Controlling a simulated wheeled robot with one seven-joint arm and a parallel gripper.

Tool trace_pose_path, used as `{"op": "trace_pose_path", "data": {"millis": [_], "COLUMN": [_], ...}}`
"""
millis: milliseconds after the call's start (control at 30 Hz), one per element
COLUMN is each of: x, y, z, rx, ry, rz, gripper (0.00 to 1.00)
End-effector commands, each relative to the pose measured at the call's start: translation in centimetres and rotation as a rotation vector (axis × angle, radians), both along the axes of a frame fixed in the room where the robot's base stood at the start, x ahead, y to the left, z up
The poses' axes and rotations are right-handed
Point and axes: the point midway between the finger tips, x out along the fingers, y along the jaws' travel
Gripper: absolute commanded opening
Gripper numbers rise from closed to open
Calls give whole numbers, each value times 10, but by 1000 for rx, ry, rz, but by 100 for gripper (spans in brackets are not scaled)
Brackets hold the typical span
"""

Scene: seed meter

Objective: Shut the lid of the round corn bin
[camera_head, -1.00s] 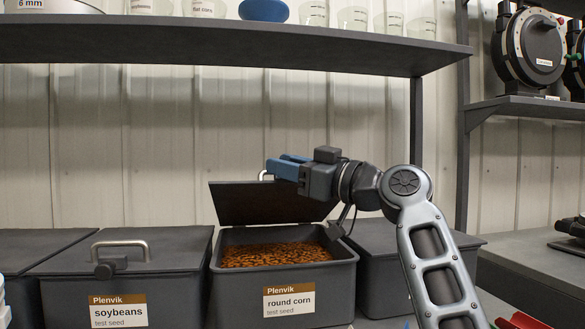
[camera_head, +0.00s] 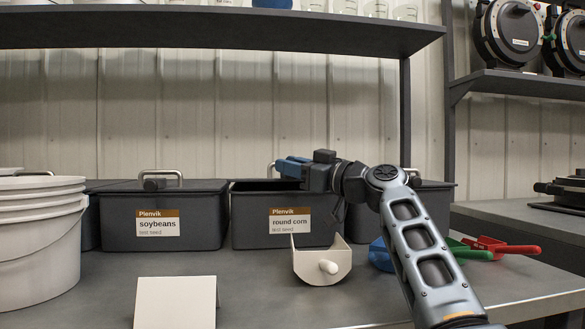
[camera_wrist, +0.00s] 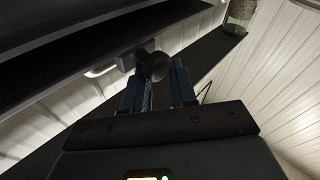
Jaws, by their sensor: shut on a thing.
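The round corn bin (camera_head: 255,229) is a dark box with a labelled front, on the bench in the middle of the head view. Its dark lid (camera_head: 249,185) sits low over the rim; a black strip shows there, and I cannot tell how wide any gap is. Its metal handle shows in the wrist view (camera_wrist: 103,71). My gripper (camera_head: 280,167) is over the bin, its blue fingers (camera_wrist: 160,72) shut on a dark round knob (camera_wrist: 153,65) beside that handle. The corn inside is hidden from this low angle.
The closed soybeans bin (camera_head: 188,222) stands left. A white scoop (camera_head: 315,265) is in front of the corn bin. White buckets (camera_head: 35,250), a blank card (camera_head: 175,302), and blue, green and red scoops (camera_head: 508,249) lie around. A shelf (camera_head: 200,28) hangs above.

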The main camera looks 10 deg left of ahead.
Motion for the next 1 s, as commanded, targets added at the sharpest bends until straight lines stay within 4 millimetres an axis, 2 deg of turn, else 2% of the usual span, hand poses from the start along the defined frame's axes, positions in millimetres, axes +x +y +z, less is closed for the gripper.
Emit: {"op": "trace_pose_path", "data": {"millis": [33,100,533,567,600,800,1000], "x": [4,6,8,8,8,7,6], "y": [0,0,0,0,0,1,1], "z": [-8,-9,-11,-10,-10,-8,-6], "rx": [-3,-4,-6,-6,-5,-3,-1], "ry": [8,9,9,9,9,6,5], "rz": [-7,-7,-9,-9,-8,-4,-3], "gripper": [0,0,0,29,33,50,50]}}
